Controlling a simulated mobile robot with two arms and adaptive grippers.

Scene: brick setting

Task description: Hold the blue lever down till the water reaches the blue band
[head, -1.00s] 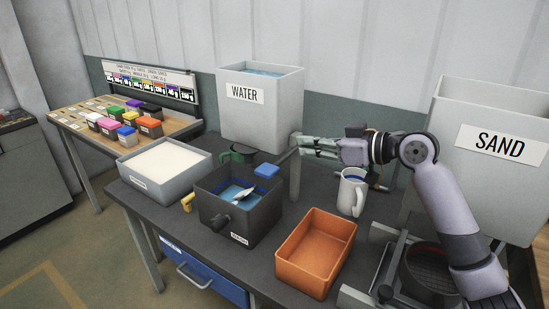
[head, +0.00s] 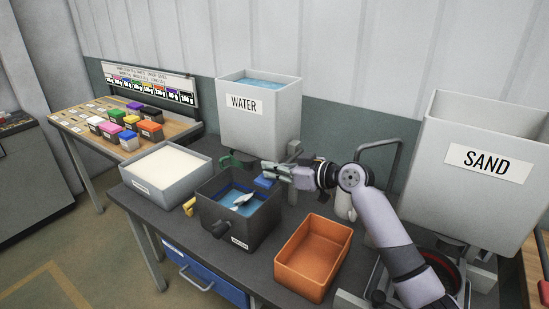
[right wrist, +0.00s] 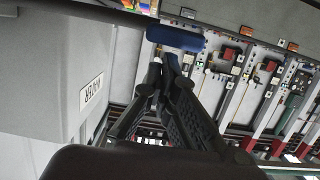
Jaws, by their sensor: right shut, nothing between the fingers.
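The blue lever (head: 265,182) is a small blue pad over the back right of the dark mixing box (head: 226,231). Blue water (head: 232,202) lies in that box with a pale tool in it. The water tank (head: 258,126) stands behind. My left gripper is out of view.
An orange tray (head: 313,256) lies at the front right, a grey tub of white material (head: 167,166) at the left. A white jug behind my right arm is mostly hidden. The large sand bin (head: 475,205) stands at the right.

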